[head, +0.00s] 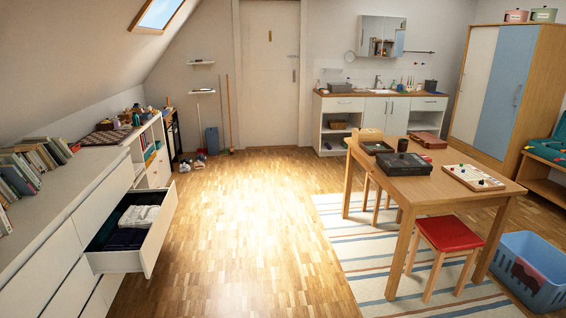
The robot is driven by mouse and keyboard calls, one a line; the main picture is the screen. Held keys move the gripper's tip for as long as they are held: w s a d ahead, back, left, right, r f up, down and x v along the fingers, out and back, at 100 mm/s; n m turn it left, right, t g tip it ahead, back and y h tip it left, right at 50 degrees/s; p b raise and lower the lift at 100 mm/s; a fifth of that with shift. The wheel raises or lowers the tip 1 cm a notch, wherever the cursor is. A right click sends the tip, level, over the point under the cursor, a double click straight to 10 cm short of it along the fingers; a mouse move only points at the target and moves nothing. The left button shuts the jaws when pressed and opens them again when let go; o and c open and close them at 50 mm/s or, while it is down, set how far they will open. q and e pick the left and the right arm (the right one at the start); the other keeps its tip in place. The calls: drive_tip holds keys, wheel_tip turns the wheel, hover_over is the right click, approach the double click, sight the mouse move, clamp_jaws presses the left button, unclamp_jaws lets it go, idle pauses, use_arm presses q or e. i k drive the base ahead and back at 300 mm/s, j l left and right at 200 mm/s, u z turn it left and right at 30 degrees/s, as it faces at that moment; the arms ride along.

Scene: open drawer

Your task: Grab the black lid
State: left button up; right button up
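A wooden table (425,190) stands at the right and holds several flat boxes. A black, flat, box-like thing (404,165) with a small rounded dark thing on top lies near its middle. Another dark flat piece (376,147), with a reddish-brown inside or top, lies behind it to the left. I cannot tell at this distance which of these is the black lid or whether either is a separate lid. Neither of my grippers is in view.
A white drawer (157,236) with folded clothes stands open at the left. A red-topped stool (447,234) is at the table's near side and a blue basket (532,272) right of it. The wood floor (240,240) between drawer and striped rug (345,245) is clear.

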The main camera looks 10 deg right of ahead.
sight(393, 163)
drive_tip(key=i+z, duration=0.1)
drive_tip(key=i, duration=0.9)
drive_tip(key=i+j, duration=0.15)
drive_tip(key=i, duration=0.8)
drive_tip(key=i+z, duration=0.9)
drive_tip(key=i+j+z, duration=0.25)
drive_tip(key=i+z, duration=0.2)
drive_tip(key=i+j+z, duration=0.45)
drive_tip(key=k+l, duration=0.1)
